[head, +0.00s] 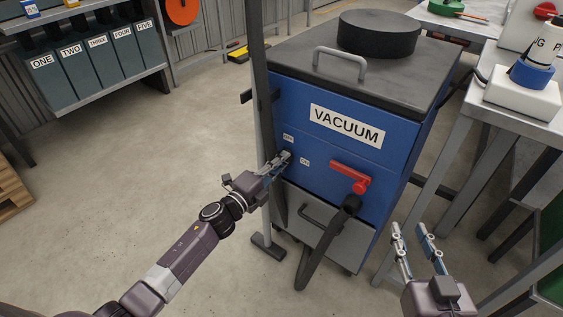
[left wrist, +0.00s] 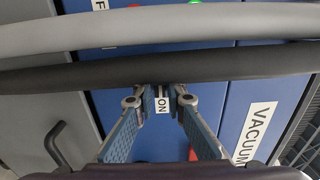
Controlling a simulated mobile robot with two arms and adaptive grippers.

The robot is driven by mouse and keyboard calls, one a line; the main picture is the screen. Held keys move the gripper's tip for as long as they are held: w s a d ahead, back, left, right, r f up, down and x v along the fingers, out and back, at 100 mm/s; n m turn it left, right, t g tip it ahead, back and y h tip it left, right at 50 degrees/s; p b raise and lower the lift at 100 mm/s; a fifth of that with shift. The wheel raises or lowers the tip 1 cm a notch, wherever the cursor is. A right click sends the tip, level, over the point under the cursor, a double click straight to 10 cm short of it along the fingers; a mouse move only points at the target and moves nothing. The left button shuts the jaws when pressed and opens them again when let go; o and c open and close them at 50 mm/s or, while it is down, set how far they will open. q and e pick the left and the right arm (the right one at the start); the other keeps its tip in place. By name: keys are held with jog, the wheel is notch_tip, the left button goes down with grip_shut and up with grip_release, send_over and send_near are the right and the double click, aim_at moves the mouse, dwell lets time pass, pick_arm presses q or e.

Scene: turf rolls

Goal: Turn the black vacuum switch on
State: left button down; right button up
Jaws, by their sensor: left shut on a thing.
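The black vacuum switch is mostly hidden at the fingertips of my left gripper (head: 286,157), on the blue front of the vacuum cabinet (head: 397,134). In the head view, two small white labels sit close to these fingertips. In the left wrist view, the left gripper's fingertips (left wrist: 160,92) are close together beside the ON label (left wrist: 163,105), with something dark and small between them. The gripper is shut on it. My right gripper (head: 412,231) is open and empty, low at the right in front of the cabinet.
A grey upright pole (head: 265,133) stands close to my left gripper. A red handle (head: 350,177) and black hose (head: 326,245) are on the cabinet front. A workbench (head: 515,117) stands at right. The floor (head: 140,150) at left is clear.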

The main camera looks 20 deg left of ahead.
pick_arm(q)
jog(key=shift+f, duration=0.1)
dwell(0.3)
jog(key=c, duration=2)
grip_release()
jog(key=shift+o, duration=0.2)
jog(key=v, duration=1.2)
